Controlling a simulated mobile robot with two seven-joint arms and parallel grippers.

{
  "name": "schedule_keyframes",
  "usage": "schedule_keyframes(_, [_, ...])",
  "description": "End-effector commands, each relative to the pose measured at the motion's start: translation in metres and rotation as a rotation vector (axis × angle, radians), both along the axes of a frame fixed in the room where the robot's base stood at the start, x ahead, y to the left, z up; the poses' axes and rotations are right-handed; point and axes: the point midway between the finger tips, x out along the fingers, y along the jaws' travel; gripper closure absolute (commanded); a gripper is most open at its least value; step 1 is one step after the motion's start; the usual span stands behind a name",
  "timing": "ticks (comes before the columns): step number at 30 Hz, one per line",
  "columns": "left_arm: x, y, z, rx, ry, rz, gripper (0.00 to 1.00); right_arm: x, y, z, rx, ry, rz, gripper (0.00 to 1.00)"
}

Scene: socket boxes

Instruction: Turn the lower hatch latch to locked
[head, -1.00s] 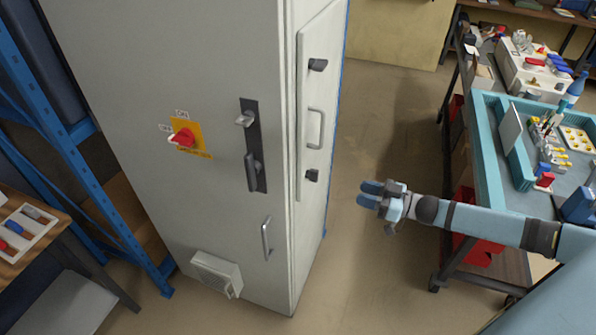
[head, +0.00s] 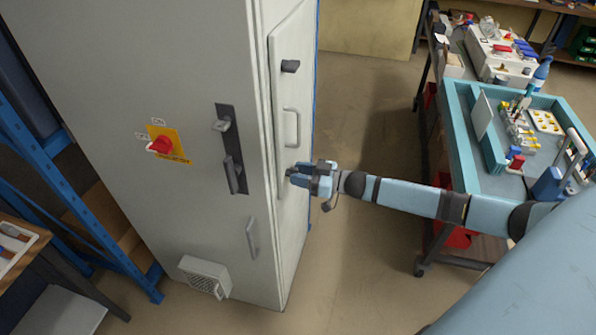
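The hatch (head: 283,130) is the narrow door on the right side of the grey cabinet, and it looks closed. Its lower latch (head: 289,172) is a small dark knob, largely hidden by my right gripper, so its turn angle cannot be read. The upper latch (head: 290,66) is a dark handle sticking out to the right. My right gripper (head: 299,173) is right at the lower latch, its blue fingers pointing left and seemingly apart. I cannot tell whether they touch the latch. My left gripper is not in view.
A pull handle (head: 292,127) sits between the latches. The cabinet front has a red switch (head: 161,146) and a dark lever handle (head: 232,150). A cart with a teal tray (head: 463,130) stands at right. Floor (head: 350,125) is clear between.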

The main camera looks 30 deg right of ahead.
Motion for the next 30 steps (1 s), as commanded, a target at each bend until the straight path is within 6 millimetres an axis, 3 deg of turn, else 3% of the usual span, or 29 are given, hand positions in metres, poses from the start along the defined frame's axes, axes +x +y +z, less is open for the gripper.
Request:
schedule_keyframes(11, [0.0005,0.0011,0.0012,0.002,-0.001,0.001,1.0,0.0052,0.0046,-0.0003,-0.001,0.001,0.0,0.62])
schedule_keyframes(16, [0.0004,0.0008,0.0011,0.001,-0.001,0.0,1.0,0.0051,0.0045,-0.0002,-0.001,0.001,0.0,0.98])
schedule_keyframes(17, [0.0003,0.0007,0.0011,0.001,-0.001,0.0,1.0,0.0051,0.0045,-0.0002,-0.001,0.001,0.0,1.0])
schedule_keyframes(30, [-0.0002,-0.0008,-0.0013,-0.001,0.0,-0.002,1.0,0.0051,0.0047,-0.0003,-0.051,-0.045,0.0,1.0])
